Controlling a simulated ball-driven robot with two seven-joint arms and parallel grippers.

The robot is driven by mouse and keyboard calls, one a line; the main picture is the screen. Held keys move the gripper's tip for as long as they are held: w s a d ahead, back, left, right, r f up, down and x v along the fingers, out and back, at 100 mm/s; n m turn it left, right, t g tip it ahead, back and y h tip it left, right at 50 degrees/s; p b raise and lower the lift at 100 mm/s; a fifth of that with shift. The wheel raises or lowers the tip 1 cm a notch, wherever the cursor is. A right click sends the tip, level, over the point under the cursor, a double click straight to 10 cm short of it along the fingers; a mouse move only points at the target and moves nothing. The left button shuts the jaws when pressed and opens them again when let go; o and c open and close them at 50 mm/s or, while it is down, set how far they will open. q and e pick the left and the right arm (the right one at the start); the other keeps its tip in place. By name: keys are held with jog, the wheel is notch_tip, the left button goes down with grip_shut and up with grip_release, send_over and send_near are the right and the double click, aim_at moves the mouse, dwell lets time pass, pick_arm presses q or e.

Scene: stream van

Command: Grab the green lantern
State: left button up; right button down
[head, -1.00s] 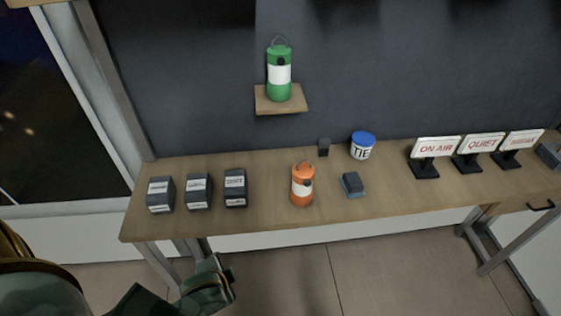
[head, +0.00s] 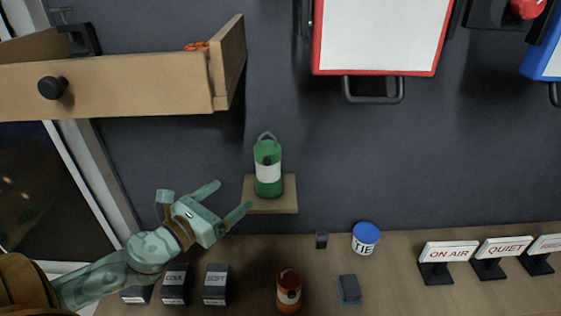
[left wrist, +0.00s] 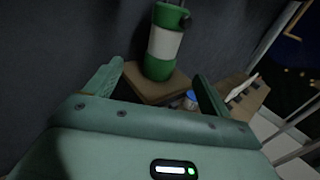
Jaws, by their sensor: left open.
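The green lantern (head: 268,168) has a white middle band and a handle on top. It stands upright on a small wooden wall shelf (head: 272,208). My left gripper (head: 228,202) is open and empty, just left of the lantern and apart from it. In the left wrist view the lantern (left wrist: 164,45) stands on the shelf (left wrist: 150,90), ahead of and between the open fingers (left wrist: 155,82). My right gripper is not in view.
An open wooden drawer (head: 130,85) juts out at the upper left. A red-framed white panel (head: 380,35) hangs above right. On the desk below are an orange lantern (head: 289,292), a blue-lidded tub (head: 365,238), dark boxes (head: 216,285) and lettered signs (head: 448,252).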

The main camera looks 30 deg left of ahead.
aim_at(259, 173)
pick_arm(q)
jog(key=w, duration=0.1)
jog(key=w+p, duration=0.1)
jog(key=w, duration=0.1)
jog(key=w+r+p, duration=0.1)
jog(key=w, duration=0.1)
jog(key=shift+w+d, duration=0.2)
jog(key=shift+d, duration=0.15)
jog(key=shift+w+f, duration=0.25)
jog(key=shift+w, duration=0.9)
jog(key=shift+w+d+f, duration=0.1)
jog(key=shift+w+d, duration=0.1)
jog(key=shift+w, duration=0.6)
jog(key=shift+d+p, duration=0.2)
jog(key=shift+p, duration=0.1)
jog(key=w, duration=0.2)
jog(key=w+d+p, duration=0.1)
jog(key=w, duration=0.1)
jog(key=shift+w+f, duration=0.1)
jog(key=shift+w, duration=0.3)
jog(key=shift+s, duration=0.25)
jog(key=shift+c, duration=0.9)
jog(key=shift+w, duration=0.1)
jog(key=c, duration=1)
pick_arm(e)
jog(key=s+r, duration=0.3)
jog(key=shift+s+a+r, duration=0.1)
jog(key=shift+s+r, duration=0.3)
